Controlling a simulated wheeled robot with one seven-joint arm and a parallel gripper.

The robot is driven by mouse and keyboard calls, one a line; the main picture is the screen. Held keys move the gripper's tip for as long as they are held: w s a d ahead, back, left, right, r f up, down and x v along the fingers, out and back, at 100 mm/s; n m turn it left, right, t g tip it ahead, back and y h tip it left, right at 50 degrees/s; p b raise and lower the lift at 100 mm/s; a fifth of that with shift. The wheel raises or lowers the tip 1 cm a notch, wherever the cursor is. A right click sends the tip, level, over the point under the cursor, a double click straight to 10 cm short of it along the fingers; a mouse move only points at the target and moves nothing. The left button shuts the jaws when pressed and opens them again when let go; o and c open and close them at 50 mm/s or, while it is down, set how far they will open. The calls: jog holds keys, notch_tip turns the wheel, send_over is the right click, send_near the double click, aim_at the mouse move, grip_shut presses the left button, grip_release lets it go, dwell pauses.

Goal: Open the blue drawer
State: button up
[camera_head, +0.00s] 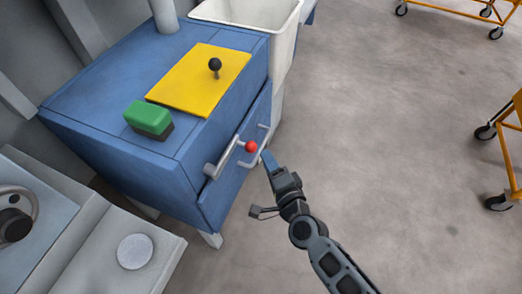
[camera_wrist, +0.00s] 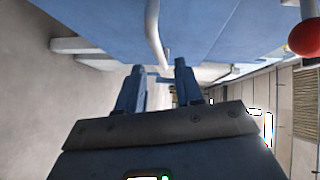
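The blue drawer (camera_head: 235,183) is in the front of a blue cabinet in the head view, with pale metal bar handles on it. One handle (camera_head: 224,157) lies left of a red ball knob (camera_head: 251,147). My gripper (camera_head: 265,159) is close to the drawer front, just below and right of the knob. In the wrist view my gripper (camera_wrist: 160,72) has its two fingers apart with nothing visible clamped between them. A curved pale handle bar (camera_wrist: 154,28) lies just beyond the gap between the fingertips. The red knob (camera_wrist: 305,37) is at the upper right. Contact with the handle cannot be told.
The blue cabinet top (camera_head: 105,82) carries a yellow plate (camera_head: 190,82) with a black knob (camera_head: 215,65) and a green block (camera_head: 149,117). A white bin (camera_head: 250,14) stands behind. Orange carts (camera_head: 510,115) stand at right. The floor between is clear.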

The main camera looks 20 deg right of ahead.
aim_at(261, 147)
jog(key=shift+w+a+f+b, duration=0.15)
jog(key=shift+w+b, duration=0.1)
jog(key=shift+w, duration=0.8)
jog(key=shift+w+a+f+b, duration=0.15)
jog(key=shift+w+b, duration=0.1)
jog(key=shift+w, duration=0.8)
jog(key=shift+w+a+f+b, duration=0.15)
jog(key=shift+w+b, duration=0.1)
jog(key=shift+w, duration=0.8)
jog(key=shift+d, duration=0.15)
jog(key=shift+c, duration=0.5)
grip_shut()
